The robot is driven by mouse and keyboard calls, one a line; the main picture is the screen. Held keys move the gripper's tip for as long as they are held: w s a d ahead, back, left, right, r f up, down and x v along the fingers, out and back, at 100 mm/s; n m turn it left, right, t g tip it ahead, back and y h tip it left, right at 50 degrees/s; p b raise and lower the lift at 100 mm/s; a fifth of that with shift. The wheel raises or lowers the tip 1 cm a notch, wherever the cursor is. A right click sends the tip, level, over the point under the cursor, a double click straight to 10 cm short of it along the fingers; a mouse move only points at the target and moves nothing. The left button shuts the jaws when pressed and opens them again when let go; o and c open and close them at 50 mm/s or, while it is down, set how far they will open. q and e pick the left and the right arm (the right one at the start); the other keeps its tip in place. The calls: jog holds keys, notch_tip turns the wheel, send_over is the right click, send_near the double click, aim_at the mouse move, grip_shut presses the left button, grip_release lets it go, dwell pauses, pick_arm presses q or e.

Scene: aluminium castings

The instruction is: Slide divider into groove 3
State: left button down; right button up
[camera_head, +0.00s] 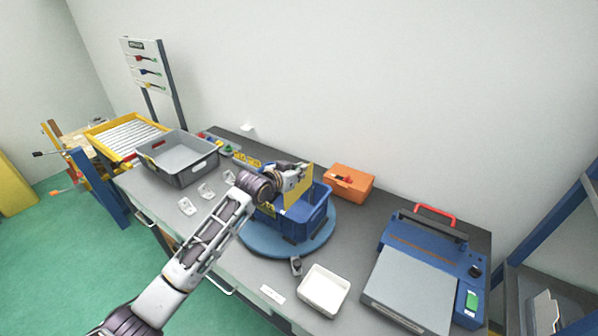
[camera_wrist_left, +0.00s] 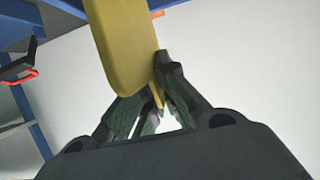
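The yellow divider (camera_head: 299,184) stands upright over the blue crate (camera_head: 312,221), its lower part hidden by the crate and my arm. My left gripper (camera_head: 300,173) is at the divider's upper part. In the left wrist view, the fingers (camera_wrist_left: 151,108) close on the edge of the yellow divider (camera_wrist_left: 124,45). The crate sits on a round blue turntable (camera_head: 262,240). The grooves inside the crate are too small and too hidden to tell apart. I cannot tell whether the divider is in a groove. My right gripper is out of view.
A grey bin (camera_head: 182,169) stands at the left with small castings (camera_head: 187,206) near it. An orange box (camera_head: 349,183) is behind the crate at the right. A white tray (camera_head: 324,290) and a blue machine (camera_head: 432,244) occupy the right side.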

aim_at(299, 190)
pick_arm(q)
jog(key=shift+f, duration=0.4)
dwell(0.6)
jog(key=shift+f+b, duration=0.55)
jog(key=shift+f, duration=0.3)
jog(key=shift+f+b, duration=0.35)
jog(key=shift+f, duration=0.5)
dwell(0.5)
jog(key=shift+f+b, duration=0.4)
jog(key=shift+f, duration=0.55)
dwell(0.3)
jog(key=shift+f+b, duration=0.5)
jog(key=shift+f, duration=0.55)
dwell(0.4)
jog(key=shift+f+b, duration=0.45)
jog(key=shift+f, duration=0.55)
dwell(0.3)
jog(key=shift+r+p, duration=0.25)
jog(key=shift+p, duration=0.1)
jog(key=shift+r+p, duration=0.55)
jog(key=shift+r, duration=0.15)
